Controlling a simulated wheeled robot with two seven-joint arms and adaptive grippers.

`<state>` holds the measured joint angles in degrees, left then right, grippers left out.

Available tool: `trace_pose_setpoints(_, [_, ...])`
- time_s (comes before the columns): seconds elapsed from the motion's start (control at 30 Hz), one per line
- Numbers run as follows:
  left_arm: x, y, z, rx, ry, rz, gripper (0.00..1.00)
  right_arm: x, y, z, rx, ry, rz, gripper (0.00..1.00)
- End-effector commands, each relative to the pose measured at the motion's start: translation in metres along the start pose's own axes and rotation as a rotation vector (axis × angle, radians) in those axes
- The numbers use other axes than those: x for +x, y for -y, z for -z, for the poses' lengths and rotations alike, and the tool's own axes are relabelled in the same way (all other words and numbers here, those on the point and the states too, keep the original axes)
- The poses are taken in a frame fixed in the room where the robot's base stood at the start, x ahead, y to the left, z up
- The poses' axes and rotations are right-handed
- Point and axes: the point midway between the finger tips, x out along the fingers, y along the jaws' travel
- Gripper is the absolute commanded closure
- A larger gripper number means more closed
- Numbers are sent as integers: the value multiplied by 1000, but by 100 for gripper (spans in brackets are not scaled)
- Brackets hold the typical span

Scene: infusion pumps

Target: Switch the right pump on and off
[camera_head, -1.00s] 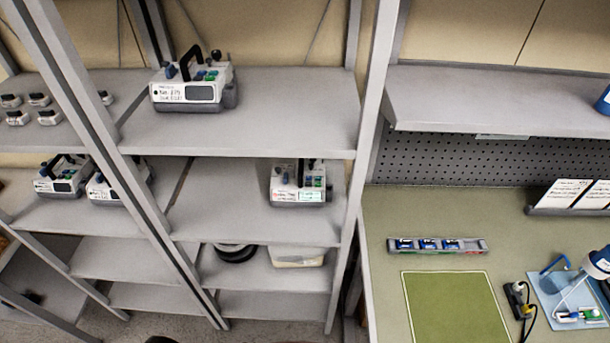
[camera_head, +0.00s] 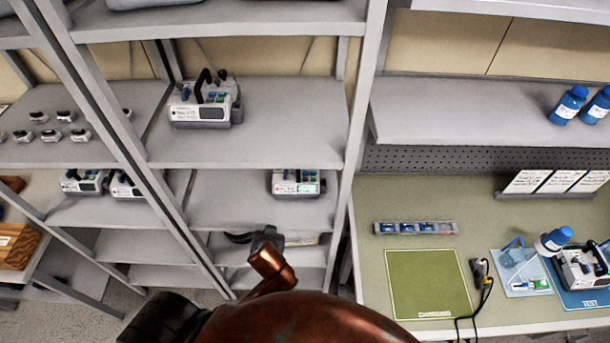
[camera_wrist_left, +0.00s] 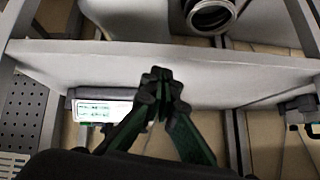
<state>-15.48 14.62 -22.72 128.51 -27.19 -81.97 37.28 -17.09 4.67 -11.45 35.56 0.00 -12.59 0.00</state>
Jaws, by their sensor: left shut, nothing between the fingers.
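One pump (camera_head: 297,183) with a lit screen stands on the middle shelf of the rack, at its right side; its lit screen also shows in the left wrist view (camera_wrist_left: 102,108), partly hidden by my gripper. Another pump (camera_head: 203,102) with a black handle stands on the shelf above, further left, its screen dark. In the left wrist view my left gripper (camera_wrist_left: 160,84) is shut and empty, in front of the shelf edge and apart from the lit pump. In the head view my brown arm rises from the bottom; the fingertips are not clear there. My right gripper is not in view.
Two pumps (camera_head: 83,181) stand on the left rack, behind a slanting post. Another pump (camera_head: 583,268) sits on the bench at right. The rack's shelf edge (camera_wrist_left: 150,62) crosses the wrist view.

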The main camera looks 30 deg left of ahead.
Motion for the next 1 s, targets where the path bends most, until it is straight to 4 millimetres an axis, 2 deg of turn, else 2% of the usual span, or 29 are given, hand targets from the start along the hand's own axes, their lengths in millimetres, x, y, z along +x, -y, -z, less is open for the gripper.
trace_pose_setpoints(0.03, [-1, -5, 14, -13, -36, 8, 100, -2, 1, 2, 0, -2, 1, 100])
trace_pose_setpoints(0.27, [-5, -36, 74, -93, -238, 34, 100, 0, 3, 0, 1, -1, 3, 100])
trace_pose_setpoints(0.4, [-16, -58, 113, -142, -379, 24, 100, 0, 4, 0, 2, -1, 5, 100])
trace_pose_setpoints(0.53, [-28, -77, 142, -178, -498, 3, 100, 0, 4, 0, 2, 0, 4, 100])
trace_pose_setpoints(0.7, [-37, -88, 157, -202, -567, -16, 100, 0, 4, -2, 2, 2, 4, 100])
trace_pose_setpoints(1.0, [-37, -89, 158, -203, -569, -18, 100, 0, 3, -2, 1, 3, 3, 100])
